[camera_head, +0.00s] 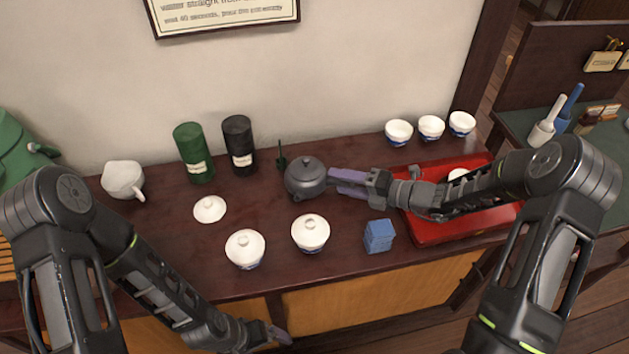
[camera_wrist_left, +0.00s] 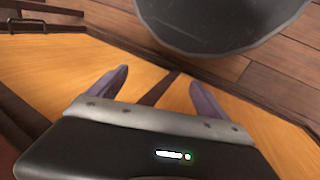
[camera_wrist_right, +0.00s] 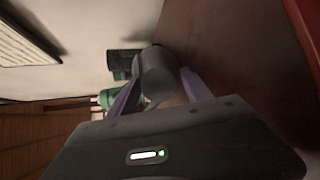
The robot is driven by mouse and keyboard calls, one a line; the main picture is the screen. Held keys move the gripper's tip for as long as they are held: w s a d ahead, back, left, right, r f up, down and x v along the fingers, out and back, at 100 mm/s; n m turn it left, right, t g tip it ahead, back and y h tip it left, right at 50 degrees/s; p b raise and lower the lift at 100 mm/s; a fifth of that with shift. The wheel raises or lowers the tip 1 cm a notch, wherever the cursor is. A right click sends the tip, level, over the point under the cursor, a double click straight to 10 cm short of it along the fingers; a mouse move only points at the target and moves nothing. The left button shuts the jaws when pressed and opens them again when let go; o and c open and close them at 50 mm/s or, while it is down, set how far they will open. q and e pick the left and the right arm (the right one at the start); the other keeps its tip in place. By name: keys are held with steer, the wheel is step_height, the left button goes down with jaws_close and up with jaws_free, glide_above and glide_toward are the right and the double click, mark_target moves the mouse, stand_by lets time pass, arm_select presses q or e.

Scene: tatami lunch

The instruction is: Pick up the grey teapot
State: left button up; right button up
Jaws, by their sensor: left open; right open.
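The grey teapot (camera_head: 305,178) stands upright on the dark wooden counter, near its middle. In the right wrist view, a grey rounded form, the teapot's handle or side (camera_wrist_right: 156,76), shows between the fingers. My right gripper (camera_head: 345,181) reaches in from the right, its purple fingers beside the teapot's right side. It is open; whether it touches the teapot I cannot tell. My left gripper (camera_head: 279,336) hangs low in front of the counter, away from the teapot. In the left wrist view its fingers (camera_wrist_left: 158,88) are apart with nothing between them.
Lidded white cups (camera_head: 311,233) (camera_head: 245,250) and a blue block (camera_head: 378,236) stand in front. A green canister (camera_head: 194,153) and black canister (camera_head: 239,146) stand behind left. A red tray (camera_head: 444,232) lies under my right arm. White bowls (camera_head: 431,127) line the back right.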

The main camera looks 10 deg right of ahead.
steer(key=shift+c, duration=0.2)
jaws_close()
stand_by(0.5)
steer(key=shift+r, duration=0.1)
stand_by(0.7)
